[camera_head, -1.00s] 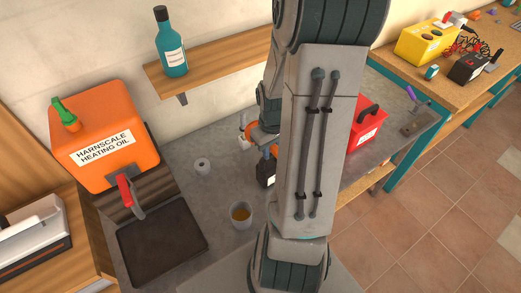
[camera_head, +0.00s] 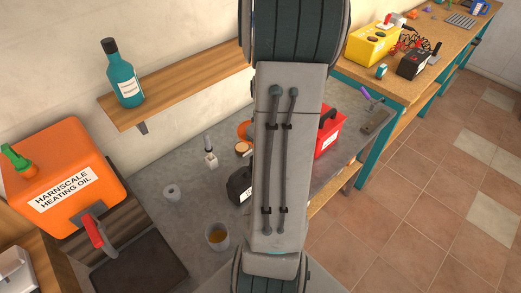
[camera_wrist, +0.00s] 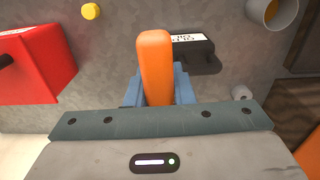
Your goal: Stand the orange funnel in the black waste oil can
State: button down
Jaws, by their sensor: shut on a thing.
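In the wrist view, my gripper (camera_wrist: 153,92) is shut on an elongated orange piece, which I take to be the orange funnel (camera_wrist: 154,60). It hides part of what lies beyond. The black waste oil can (camera_wrist: 198,50), with a white label, shows just right of the funnel; whether they touch I cannot tell. In the head view, the black can (camera_head: 239,184) stands on the grey bench, its right side hidden by my arm.
A red box (camera_head: 328,135) stands right of my arm. A cup of amber liquid (camera_head: 217,236), a white roll (camera_head: 171,192) and a small white-based item (camera_head: 210,158) stand on the grey bench. A heating oil tank (camera_head: 62,180) and dark tray (camera_head: 140,262) are at left.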

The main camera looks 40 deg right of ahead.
jog(key=shift+d, duration=0.1)
dwell(0.3)
jog(key=shift+f+b, duration=1.95)
jog(key=shift+f, duration=0.45)
jog(key=shift+f, duration=0.1)
jog(key=shift+f+b, duration=1.65)
jog(key=shift+f, duration=0.1)
jog(key=c, duration=1.2)
grip_release()
jog(key=shift+o, duration=0.2)
notch_tip(320, 180, up, 14)
jog(key=shift+f+b, duration=0.1)
jog(key=shift+b, duration=0.45)
